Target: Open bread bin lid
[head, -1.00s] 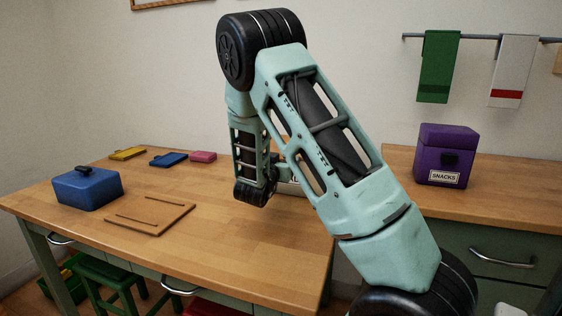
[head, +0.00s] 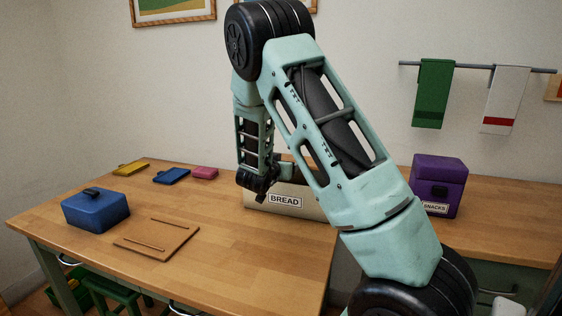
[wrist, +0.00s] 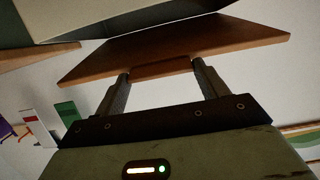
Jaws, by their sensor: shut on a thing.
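The cream bread bin (head: 289,199), labelled BREAD, stands at the back right of the left wooden counter, partly hidden behind my arm. In the wrist view, its pale body (wrist: 130,14) is at the top edge. Its brown wooden lid (wrist: 215,40) shows below that as a tilted board, with wall visible between lid and bin at the sides. My gripper (wrist: 161,80) is shut on the brown lid handle (wrist: 160,68), one finger at each end. In the head view my gripper (head: 262,190) is at the bin's front left, its fingers hard to make out.
A blue box (head: 95,212) and a wooden board (head: 157,240) lie on the left of the counter (head: 235,265). A purple SNACKS box (head: 437,188) stands on the right counter. Towels hang on the wall rail (head: 475,67).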

